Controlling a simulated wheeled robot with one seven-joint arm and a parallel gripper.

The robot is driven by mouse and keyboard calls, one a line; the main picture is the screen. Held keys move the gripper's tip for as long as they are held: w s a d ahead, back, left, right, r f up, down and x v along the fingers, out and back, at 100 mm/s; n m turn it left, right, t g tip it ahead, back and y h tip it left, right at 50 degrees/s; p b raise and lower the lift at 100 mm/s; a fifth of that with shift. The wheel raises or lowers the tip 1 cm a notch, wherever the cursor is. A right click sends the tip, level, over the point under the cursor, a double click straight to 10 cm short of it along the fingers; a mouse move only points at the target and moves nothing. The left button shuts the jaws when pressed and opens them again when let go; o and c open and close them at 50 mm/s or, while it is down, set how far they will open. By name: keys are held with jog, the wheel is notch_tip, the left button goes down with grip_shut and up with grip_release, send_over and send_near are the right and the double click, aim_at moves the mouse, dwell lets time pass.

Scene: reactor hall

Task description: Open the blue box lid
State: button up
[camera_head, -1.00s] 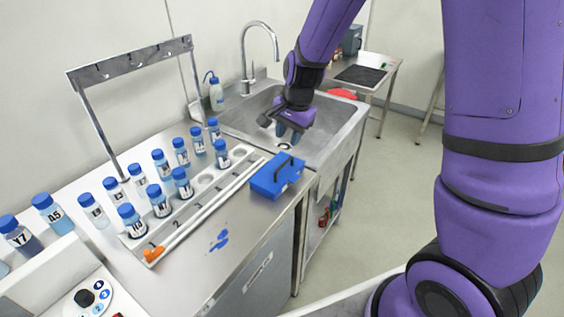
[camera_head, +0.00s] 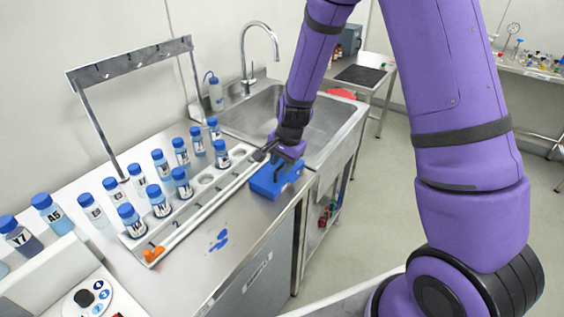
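The blue box (camera_head: 268,188) stands on the steel counter just in front of the sink, near the counter's right edge. Its body looks upright, and my gripper covers much of its top, including the dark handle seen earlier. My gripper (camera_head: 279,172) points down at the top of the box, at or just above the lid. The fingers are small and partly merged with the box, so whether they touch or grip the handle is unclear. The lid appears closed.
A rack (camera_head: 195,208) with several blue-capped bottles runs left of the box. The sink (camera_head: 320,128) with a tall faucet (camera_head: 259,50) lies behind. An orange item (camera_head: 154,254) sits at the rack's near end.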

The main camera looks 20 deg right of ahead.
grip_shut()
